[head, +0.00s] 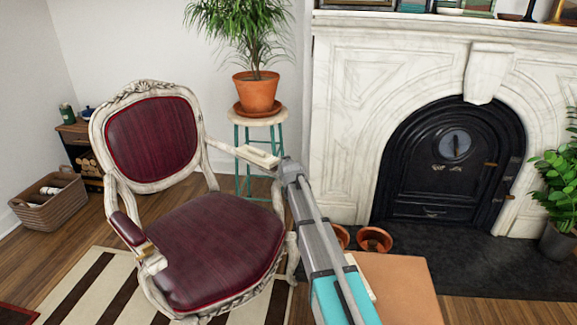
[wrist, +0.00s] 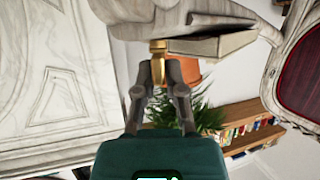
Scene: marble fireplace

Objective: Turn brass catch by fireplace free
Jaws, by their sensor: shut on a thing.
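The brass catch (wrist: 158,46) sits at the front end of the chair arm on the fireplace side, in the wrist view. My gripper (wrist: 158,64) is shut on it, one finger on each side. The catch stands upright in that view, beside the pale chair arm (wrist: 205,22) and its box-like part (wrist: 215,45). In the head view the same chair arm (head: 257,156) shows, but my arm hides the catch and my fingers. The marble fireplace (head: 345,110) stands to the right.
The armchair (head: 210,245) has a dark red seat and back. A potted plant (head: 257,92) on a stool (head: 262,122) stands close behind the held arm. Two terracotta pots (head: 375,240) and a tan block (head: 400,290) lie right of my arm.

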